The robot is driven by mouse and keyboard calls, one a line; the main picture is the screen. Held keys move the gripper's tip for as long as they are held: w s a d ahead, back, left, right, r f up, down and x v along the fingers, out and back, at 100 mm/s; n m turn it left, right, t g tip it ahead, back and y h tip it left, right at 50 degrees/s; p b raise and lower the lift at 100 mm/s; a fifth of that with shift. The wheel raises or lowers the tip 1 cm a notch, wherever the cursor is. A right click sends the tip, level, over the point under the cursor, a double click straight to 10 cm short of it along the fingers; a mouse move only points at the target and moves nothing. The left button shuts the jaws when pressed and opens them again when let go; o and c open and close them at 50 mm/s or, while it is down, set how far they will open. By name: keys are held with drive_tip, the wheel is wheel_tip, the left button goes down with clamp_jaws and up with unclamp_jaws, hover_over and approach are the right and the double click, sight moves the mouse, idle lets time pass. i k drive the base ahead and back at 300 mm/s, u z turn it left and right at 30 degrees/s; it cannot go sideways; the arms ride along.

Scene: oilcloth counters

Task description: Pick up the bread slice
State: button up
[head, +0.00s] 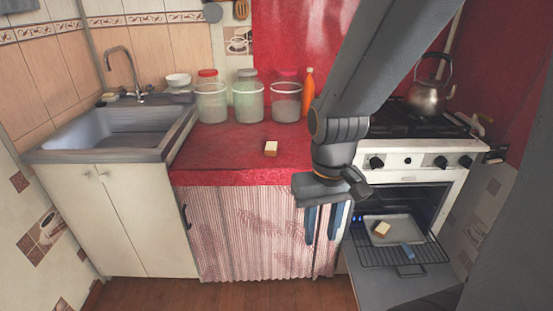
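A small cream block with a brown edge (271,148) lies on the red oilcloth counter (225,150), near its front. A similar cream and brown piece (381,229) lies on a grey tray (400,223) on the pulled-out oven rack. Both look like bread; I cannot tell which one is the bread slice. My gripper (321,240) points down in front of the counter's right end, beside the open oven. Its two fingers are apart with nothing seen between them. It is to the right of and lower in the picture than the counter piece, and left of the tray piece.
Several glass jars (247,100) and an orange bottle (308,92) stand at the back of the counter. A sink (120,135) is at left. A kettle (428,98) sits on the stove (410,160). The open oven door (400,284) juts out. The counter front is mostly clear.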

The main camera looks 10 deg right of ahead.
sight(271, 150)
drive_tip(key=k, duration=1)
drive_tip(key=u, duration=0.55)
drive_tip(key=i, duration=0.8)
drive_tip(key=u, duration=0.5)
drive_tip(key=i, duration=0.8)
drive_tip(key=z, duration=0.95)
drive_tip(key=i, duration=0.85)
drive_tip(key=z, duration=0.85)
